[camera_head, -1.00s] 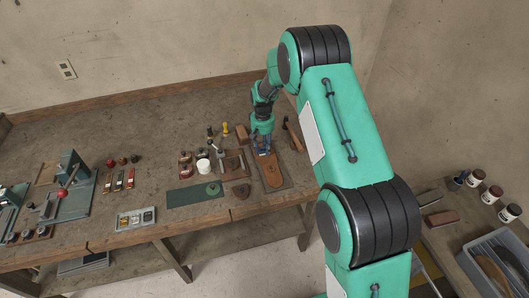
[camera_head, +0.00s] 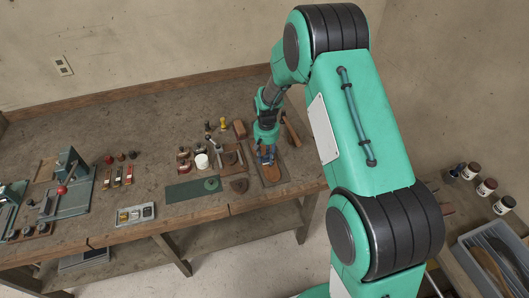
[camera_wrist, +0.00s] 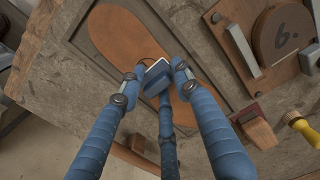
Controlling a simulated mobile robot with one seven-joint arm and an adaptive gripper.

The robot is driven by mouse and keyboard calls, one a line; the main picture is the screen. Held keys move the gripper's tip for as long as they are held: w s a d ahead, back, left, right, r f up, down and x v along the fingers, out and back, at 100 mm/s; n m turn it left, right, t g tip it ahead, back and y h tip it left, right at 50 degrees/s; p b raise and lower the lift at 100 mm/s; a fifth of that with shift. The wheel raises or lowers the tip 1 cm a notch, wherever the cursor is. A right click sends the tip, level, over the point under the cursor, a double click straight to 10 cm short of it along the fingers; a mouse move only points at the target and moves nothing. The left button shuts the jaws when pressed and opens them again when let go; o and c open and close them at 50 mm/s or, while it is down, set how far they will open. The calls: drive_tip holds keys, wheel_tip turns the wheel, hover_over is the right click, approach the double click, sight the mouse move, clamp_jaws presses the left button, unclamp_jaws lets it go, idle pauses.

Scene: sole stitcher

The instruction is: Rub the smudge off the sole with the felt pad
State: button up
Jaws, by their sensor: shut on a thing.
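The brown sole (camera_wrist: 112,32) lies flat on a dark board on the bench. It also shows in the head view (camera_head: 272,174), partly behind my gripper. My gripper (camera_wrist: 157,76) has its blue fingers shut on a small blue and pale block, the felt pad (camera_wrist: 155,82). The pad is over the sole; whether it touches cannot be told. In the head view my gripper (camera_head: 266,157) points down over the sole's middle. No clear smudge shows; a thin dark curve by the pad may be a mark or shadow.
A round wooden block marked 6 (camera_wrist: 283,36) and a yellow-handled tool (camera_wrist: 303,127) lie near the sole. A hammer (camera_head: 292,130) lies to its right.

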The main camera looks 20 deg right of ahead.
drive_tip(key=shift+w+r+p, duration=0.1)
drive_tip(key=shift+r+p, duration=1.65)
drive_tip(key=shift+r, duration=2.35)
